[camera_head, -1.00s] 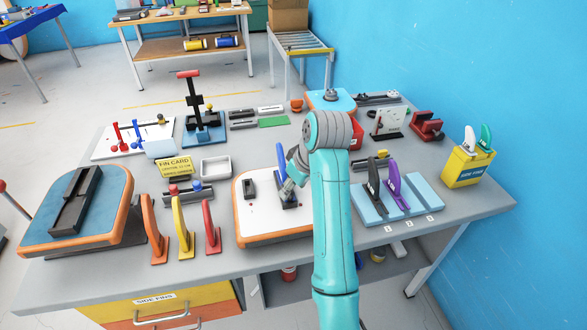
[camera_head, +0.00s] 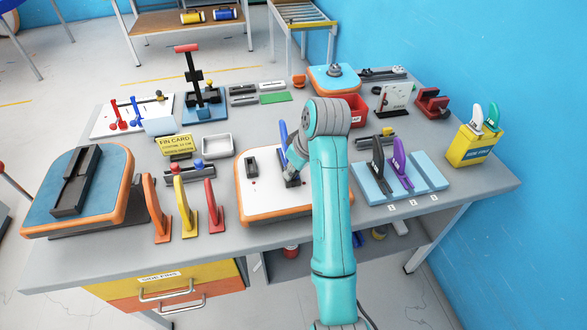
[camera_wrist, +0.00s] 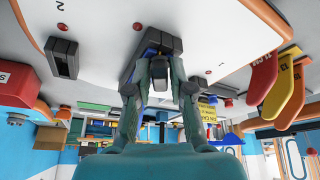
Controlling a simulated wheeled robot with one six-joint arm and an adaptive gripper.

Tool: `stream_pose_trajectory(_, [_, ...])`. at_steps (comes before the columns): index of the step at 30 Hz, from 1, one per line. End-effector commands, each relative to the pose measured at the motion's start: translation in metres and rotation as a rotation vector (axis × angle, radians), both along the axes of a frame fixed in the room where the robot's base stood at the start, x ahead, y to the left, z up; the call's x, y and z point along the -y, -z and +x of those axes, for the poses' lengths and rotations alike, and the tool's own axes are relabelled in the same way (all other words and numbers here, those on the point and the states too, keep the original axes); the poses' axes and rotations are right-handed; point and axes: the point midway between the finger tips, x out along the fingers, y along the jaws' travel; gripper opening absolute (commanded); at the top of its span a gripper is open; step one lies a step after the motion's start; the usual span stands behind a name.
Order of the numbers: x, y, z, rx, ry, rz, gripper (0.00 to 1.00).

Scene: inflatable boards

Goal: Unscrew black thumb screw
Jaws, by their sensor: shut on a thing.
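A white board with an orange rim (camera_head: 262,200) lies on the table, and a black fin box (camera_head: 285,182) sits on it with a blue fin (camera_head: 283,133) standing there. My gripper (camera_head: 291,172) reaches down over this box; its fingers also show in the wrist view (camera_wrist: 160,68). The fingers are closed in on a small dark part at the box, taken to be the black thumb screw (camera_wrist: 155,49). The fingers hide most of the screw, and its thread is not visible. A smaller dark box (camera_head: 251,167) lies to the left on the same board.
Orange, yellow and red fins (camera_head: 182,212) stand left of the board. A light-blue rack (camera_head: 375,192) with black and purple fins stands to the right.

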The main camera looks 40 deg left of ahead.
Motion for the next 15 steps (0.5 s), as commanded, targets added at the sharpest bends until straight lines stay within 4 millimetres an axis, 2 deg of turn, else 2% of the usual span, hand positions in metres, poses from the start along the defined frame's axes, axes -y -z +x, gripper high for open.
stream_pose_trajectory(1, [0.0, 0.0, 0.0, 0.0, 0.0, 0.0, 0.06])
stream_pose_trajectory(2, [0.0, 0.0, 0.0, 0.0, 0.0, 0.0, 0.0])
stream_pose_trajectory(8, [0.0002, -0.0001, 0.0007, 0.0, -0.029, -0.001, 0.0])
stream_pose_trajectory(15, [0.0001, -0.0001, 0.002, -0.001, -0.251, -0.001, 0.0])
